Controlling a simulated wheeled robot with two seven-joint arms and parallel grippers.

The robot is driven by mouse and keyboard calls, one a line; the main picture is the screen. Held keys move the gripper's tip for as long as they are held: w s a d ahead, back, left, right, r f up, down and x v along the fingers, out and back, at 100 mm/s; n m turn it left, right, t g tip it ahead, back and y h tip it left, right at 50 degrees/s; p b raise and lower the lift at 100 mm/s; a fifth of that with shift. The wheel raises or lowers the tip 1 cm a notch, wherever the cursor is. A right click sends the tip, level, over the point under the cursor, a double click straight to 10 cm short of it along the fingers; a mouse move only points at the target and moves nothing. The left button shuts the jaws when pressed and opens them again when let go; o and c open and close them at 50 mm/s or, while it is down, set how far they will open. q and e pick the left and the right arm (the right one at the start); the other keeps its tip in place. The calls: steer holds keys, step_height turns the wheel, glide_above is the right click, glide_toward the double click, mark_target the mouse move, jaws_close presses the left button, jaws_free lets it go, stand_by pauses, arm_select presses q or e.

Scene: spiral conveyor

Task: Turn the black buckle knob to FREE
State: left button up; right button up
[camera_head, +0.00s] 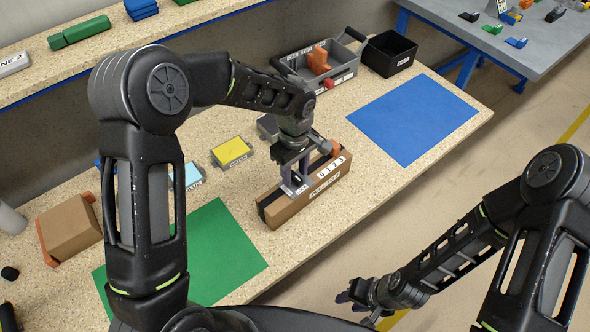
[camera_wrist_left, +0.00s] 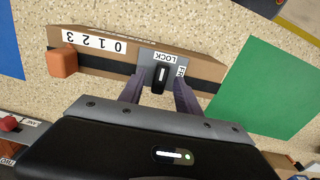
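A brown box (camera_head: 323,192) with a dark strap stands on the speckled worktop. In the left wrist view its top (camera_wrist_left: 100,40) carries a grey plate (camera_wrist_left: 150,58) with a LOCK label (camera_wrist_left: 162,56) and a partly hidden second label (camera_wrist_left: 180,71). The black buckle knob (camera_wrist_left: 160,79) sits on this plate, its white mark pointing towards LOCK. My left gripper (camera_head: 292,188) is over the box, open, with one finger on each side of the knob; its fingers also show in the left wrist view (camera_wrist_left: 159,88). My right gripper (camera_head: 357,306) hangs over the floor, empty, its fingers apart.
An orange block (camera_wrist_left: 62,62) sits on the strap beside a 0-3 scale. A green mat (camera_head: 228,245) and a blue mat (camera_head: 410,118) flank the box. A yellow-topped block (camera_head: 231,151), a grey bin (camera_head: 320,66) and a black bin (camera_head: 389,53) stand behind.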

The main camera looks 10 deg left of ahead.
arm_select(q)
steer(key=shift+f, duration=0.1)
steer(key=shift+c, duration=0.6)
jaws_close()
